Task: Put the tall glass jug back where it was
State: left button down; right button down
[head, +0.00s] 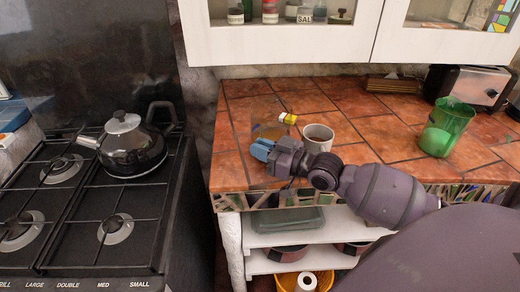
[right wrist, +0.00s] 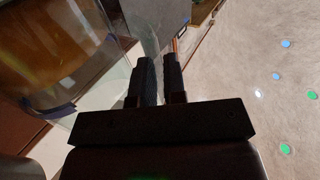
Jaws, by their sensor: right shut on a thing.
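The tall glass jug (right wrist: 85,85) is clear and fills the left of the right wrist view, tilted in that picture. In the head view it is only a faint see-through shape (head: 267,130) at the left front of the tiled counter. My right gripper (head: 263,150) is at its near side. In the right wrist view the gripper (right wrist: 158,75) has its dark fingers close together on a thin glass part of the jug, likely its handle. Whether the jug's base touches the counter cannot be told. My left gripper is not in view.
A white mug (head: 318,137) stands just right of my right gripper, with a small yellow-and-white item (head: 288,118) behind. A green glass (head: 447,127) and a toaster (head: 468,86) are farther right. The stove with a black kettle (head: 131,148) is left. Cabinets hang above.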

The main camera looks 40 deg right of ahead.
jog(key=shift+r, duration=0.1)
dwell(0.3)
jog(key=c, duration=1.2)
grip_release()
jog(key=shift+f, duration=0.2)
jog(key=shift+r, duration=0.15)
jog(key=v, duration=1.2)
jog(key=s+a+f+m+g+h, duration=0.1)
jog(key=s+a+f+h, duration=0.1)
jog(key=f, duration=0.6)
jog(key=s+a+f+m+g+h, duration=0.1)
jog(key=s+a+f+g+h, duration=0.1)
jog(key=f, duration=0.6)
jog(key=s+a+f+m+g+h, duration=0.2)
jog(key=s+a+f, duration=0.3)
jog(key=f, duration=0.3)
jog(key=shift+s+a+f+h, duration=0.4)
jog(key=shift+h, duration=0.5)
